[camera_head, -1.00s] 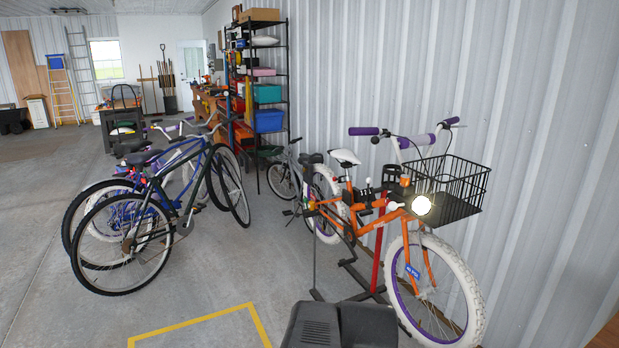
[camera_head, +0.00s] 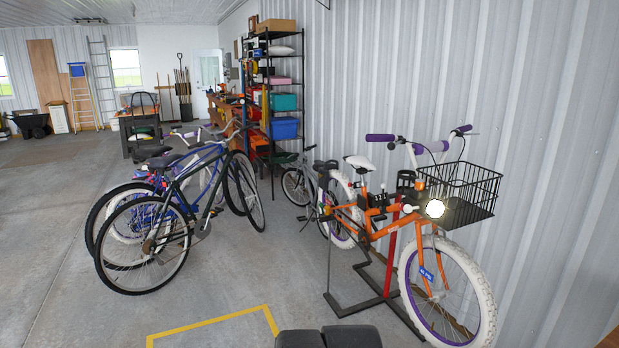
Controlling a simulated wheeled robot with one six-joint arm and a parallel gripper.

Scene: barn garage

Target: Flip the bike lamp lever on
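An orange bike (camera_head: 384,227) with white tires stands upright in a dark stand along the metal wall at the right. Its round bike lamp (camera_head: 434,208) at the front, under the wire basket, looks bright white. The lamp's lever is too small to make out. My gripper is not in view. A dark grey part of my own body shows at the bottom edge, apart from the bike.
The bike's stand (camera_head: 372,303) and front wheel (camera_head: 447,290) reach out over the floor. Several other bikes (camera_head: 178,215) stand at the left. A tall shelf (camera_head: 278,90) is behind. A yellow floor line (camera_head: 215,321) lies on open concrete in front.

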